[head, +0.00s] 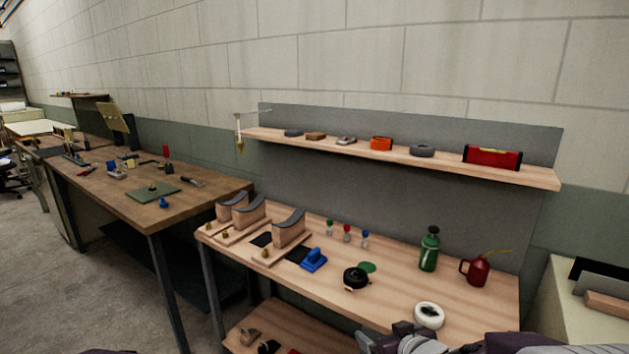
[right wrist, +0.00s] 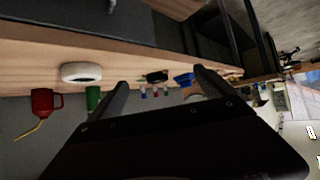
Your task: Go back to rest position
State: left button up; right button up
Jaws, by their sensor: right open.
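My right gripper (head: 392,338) is at the bottom edge of the head view, in front of the workbench (head: 455,300) and near a white tape roll (head: 429,315). In the right wrist view its two dark fingers (right wrist: 160,79) stand wide apart with nothing between them in grip. Bench items show beyond the fingers, apart from them. My left gripper is not in view.
The bench holds curved cradles (head: 289,228), a blue tool (head: 314,260), a black roll (head: 356,278), a green bottle (head: 429,250) and a red oil can (head: 477,269). A shelf (head: 540,178) runs above. A darker table (head: 215,194) stands left.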

jog(key=s+d+f+m+g+h, duration=0.15)
jog(key=s+f+g, duration=0.35)
jog(key=s, duration=0.5)
jog(key=s+f+m+g+h, duration=0.15)
jog(key=s+f+g, duration=0.3)
jog(key=s, duration=0.45)
notch_tip(320, 180, up, 16)
jog(key=p, duration=1.6)
jog(key=shift+s+d+y, duration=0.2)
jog(key=shift+s+y, duration=0.15)
jog(key=shift+y, duration=0.05)
